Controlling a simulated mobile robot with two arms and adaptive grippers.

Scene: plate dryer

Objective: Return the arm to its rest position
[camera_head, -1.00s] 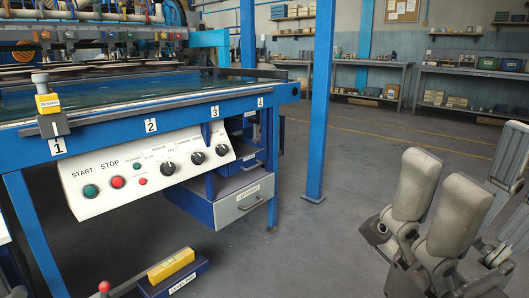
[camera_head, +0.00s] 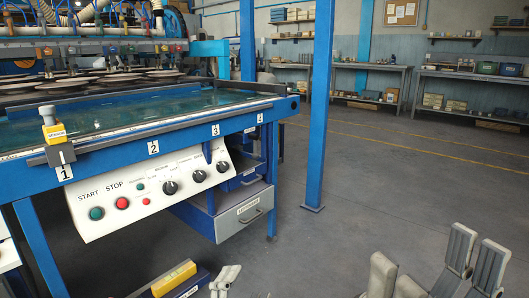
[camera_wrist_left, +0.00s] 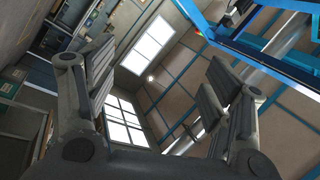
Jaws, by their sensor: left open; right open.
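My left gripper (camera_head: 225,281) shows only by its pale fingertips at the bottom edge of the head view, beside the yellow block on the floor-level blue unit. In the left wrist view it (camera_wrist_left: 158,88) is open and empty, its two fingers wide apart, with the ceiling and windows behind. My right gripper (camera_head: 428,270) is at the lower right of the head view, open and empty, fingers pointing up over bare floor. Most of both arms is out of frame.
The blue machine table (camera_head: 150,130) with plates and a control panel (camera_head: 150,185) stands at left. Its grey drawer (camera_head: 240,212) is near a blue post (camera_head: 320,110). A yellow block (camera_head: 174,278) is at bottom left. The floor (camera_head: 390,180) at right is clear.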

